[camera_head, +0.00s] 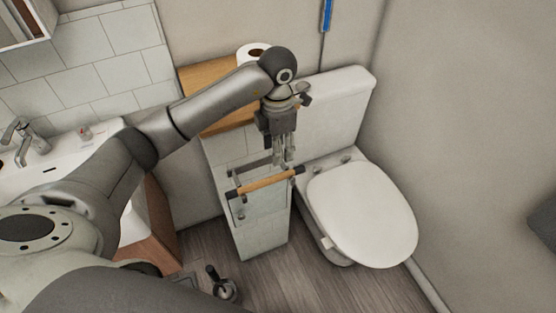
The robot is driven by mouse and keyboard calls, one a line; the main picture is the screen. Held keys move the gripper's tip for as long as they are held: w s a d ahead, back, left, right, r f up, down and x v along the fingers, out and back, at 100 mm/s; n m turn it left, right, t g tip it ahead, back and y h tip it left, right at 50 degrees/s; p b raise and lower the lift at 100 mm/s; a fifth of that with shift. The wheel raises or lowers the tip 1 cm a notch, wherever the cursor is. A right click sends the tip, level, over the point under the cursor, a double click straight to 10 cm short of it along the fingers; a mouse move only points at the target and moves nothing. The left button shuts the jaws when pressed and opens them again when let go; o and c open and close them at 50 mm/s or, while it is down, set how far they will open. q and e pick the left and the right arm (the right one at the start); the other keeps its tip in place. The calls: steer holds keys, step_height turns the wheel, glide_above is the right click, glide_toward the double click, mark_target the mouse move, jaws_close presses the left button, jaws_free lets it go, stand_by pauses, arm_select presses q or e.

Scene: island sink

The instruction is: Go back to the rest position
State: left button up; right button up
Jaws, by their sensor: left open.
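My left arm comes in from the left and reaches out over the low tiled wall beside the toilet. My left gripper (284,158) hangs fingers down at the end of it, close to the wooden bar (266,185) of a holder on the tiled wall. The fingers are open and nothing shows between them. I cannot tell whether the fingertips touch the bar. My right gripper is not in view.
A white toilet (362,215) with its lid down stands right of the tiled wall (259,232). A paper roll (254,53) sits on the wooden ledge (205,75). A sink (70,150) with a tap is at the left. A toilet brush (222,288) stands on the floor.

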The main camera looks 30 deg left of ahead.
arm_select(q)
steer(key=shift+r, duration=0.55)
